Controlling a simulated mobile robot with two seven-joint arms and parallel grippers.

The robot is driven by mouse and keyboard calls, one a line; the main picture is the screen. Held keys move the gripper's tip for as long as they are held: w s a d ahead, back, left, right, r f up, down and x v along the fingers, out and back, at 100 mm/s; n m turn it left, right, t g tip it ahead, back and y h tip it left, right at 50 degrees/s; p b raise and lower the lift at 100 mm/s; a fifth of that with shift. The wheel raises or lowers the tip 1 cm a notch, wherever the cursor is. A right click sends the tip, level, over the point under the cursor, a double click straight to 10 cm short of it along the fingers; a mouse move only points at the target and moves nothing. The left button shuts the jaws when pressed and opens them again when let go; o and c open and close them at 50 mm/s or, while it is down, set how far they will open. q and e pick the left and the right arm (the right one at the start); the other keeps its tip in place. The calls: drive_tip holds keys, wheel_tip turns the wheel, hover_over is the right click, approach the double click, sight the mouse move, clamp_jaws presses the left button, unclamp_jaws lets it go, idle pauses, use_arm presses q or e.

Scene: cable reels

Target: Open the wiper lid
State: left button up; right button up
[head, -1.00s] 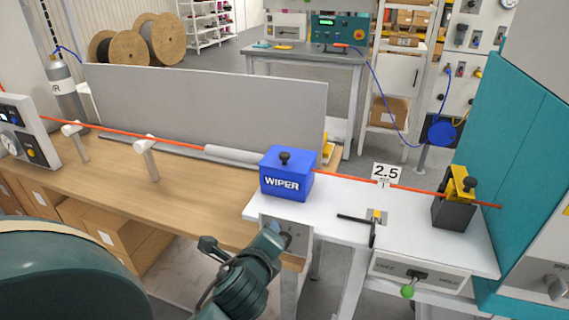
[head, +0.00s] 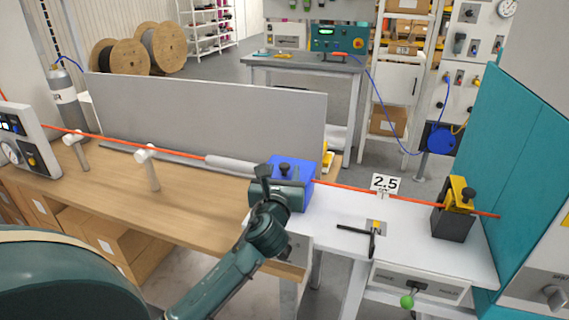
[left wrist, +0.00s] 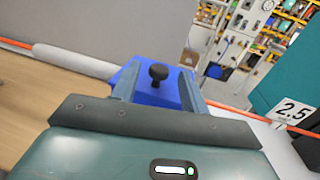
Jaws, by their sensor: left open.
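The blue wiper box (head: 303,172) stands at the left end of the white bench top, with the orange cable running through it. Its lid is shut, with a black knob on top; the knob (left wrist: 158,74) and the blue lid (left wrist: 152,92) show clearly in the left wrist view. My left gripper (head: 277,186) is in front of the box and hides most of its front. In the left wrist view the open fingers (left wrist: 158,88) are on either side of the lid, with the knob between and beyond them; contact cannot be told. My right gripper is not in view.
The orange cable (head: 355,188) runs along the bench past the 2.5 sign (head: 385,184). A black block with a yellow top (head: 454,210) and a black lever (head: 373,240) stand to the right. A grey panel (head: 210,115) rises behind the wooden table (head: 190,205).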

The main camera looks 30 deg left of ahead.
sight(284, 168)
use_arm(q)
drive_tip(key=shift+x, duration=1.75)
drive_tip(key=shift+c, duration=0.6)
clamp_jaws()
